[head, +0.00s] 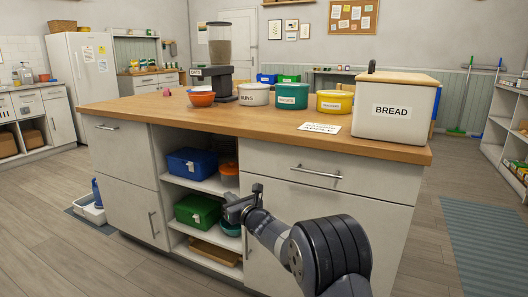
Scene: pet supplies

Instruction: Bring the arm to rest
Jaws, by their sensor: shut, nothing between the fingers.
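My gripper (238,207) shows in the head view in front of the middle shelves of the island cabinet (130,173). It is shut and holds nothing. My dark grey arm (330,250) reaches up from the lower right towards the shelves. The gripper overlaps the green box and a teal bowl (230,226) in the picture. I cannot tell how far it is from the shelf edge.
On the wooden top (215,115) stand a dispenser (220,60), several bowls and tubs, and a white BREAD bin (395,107). The shelves hold a blue box (192,163), a green box (195,210) and an orange tub (229,174).

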